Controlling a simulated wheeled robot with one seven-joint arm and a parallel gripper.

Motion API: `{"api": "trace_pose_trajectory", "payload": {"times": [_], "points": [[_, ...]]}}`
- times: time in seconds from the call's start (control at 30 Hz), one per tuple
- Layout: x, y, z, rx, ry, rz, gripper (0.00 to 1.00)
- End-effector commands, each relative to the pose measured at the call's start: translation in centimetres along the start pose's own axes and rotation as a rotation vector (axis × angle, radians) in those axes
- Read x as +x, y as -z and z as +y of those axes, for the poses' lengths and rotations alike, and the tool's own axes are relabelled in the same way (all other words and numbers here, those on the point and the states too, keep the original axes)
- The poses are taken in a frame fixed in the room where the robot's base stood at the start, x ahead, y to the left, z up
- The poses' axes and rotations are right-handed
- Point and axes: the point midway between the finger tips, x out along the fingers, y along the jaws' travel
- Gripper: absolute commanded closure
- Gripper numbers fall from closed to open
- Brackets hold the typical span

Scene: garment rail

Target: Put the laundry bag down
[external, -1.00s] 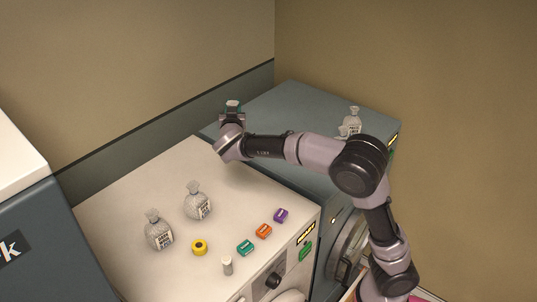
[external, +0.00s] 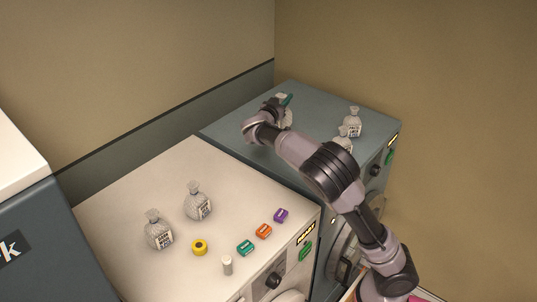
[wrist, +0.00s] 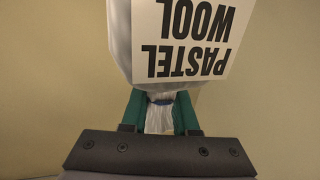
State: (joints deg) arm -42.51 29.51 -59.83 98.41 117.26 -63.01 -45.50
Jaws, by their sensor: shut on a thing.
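My gripper (external: 284,99) is shut on the neck of a laundry bag (external: 288,119), with the arm reaching over the grey-blue machine top (external: 325,108). In the wrist view the green fingers (wrist: 160,98) pinch the gathered neck, and the pale bag's label (wrist: 196,40) reads "PASTEL WOOL", upside down in the picture. In the external view the held bag is mostly hidden behind my wrist; I cannot tell whether its base touches the top.
Two other bags stand at the right of the grey-blue top, one behind (external: 352,122) and one in front (external: 344,142), partly hidden by my arm. The white machine top (external: 150,190) carries two bags, a yellow roll (external: 200,247), a small white cylinder (external: 227,265) and coloured boxes (external: 264,231).

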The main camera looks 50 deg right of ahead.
Motion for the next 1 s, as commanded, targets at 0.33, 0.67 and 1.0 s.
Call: {"api": "trace_pose_trajectory", "payload": {"times": [0.33, 0.67, 1.0], "points": [[0.0, -6.3, 0.0, -0.006, 0.0, 0.002, 1.0], [0.0, -10.6, 0.0, -0.002, 0.0, 0.001, 1.0], [0.0, -14.1, 0.0, 0.0, 0.001, 0.001, 1.0]]}}
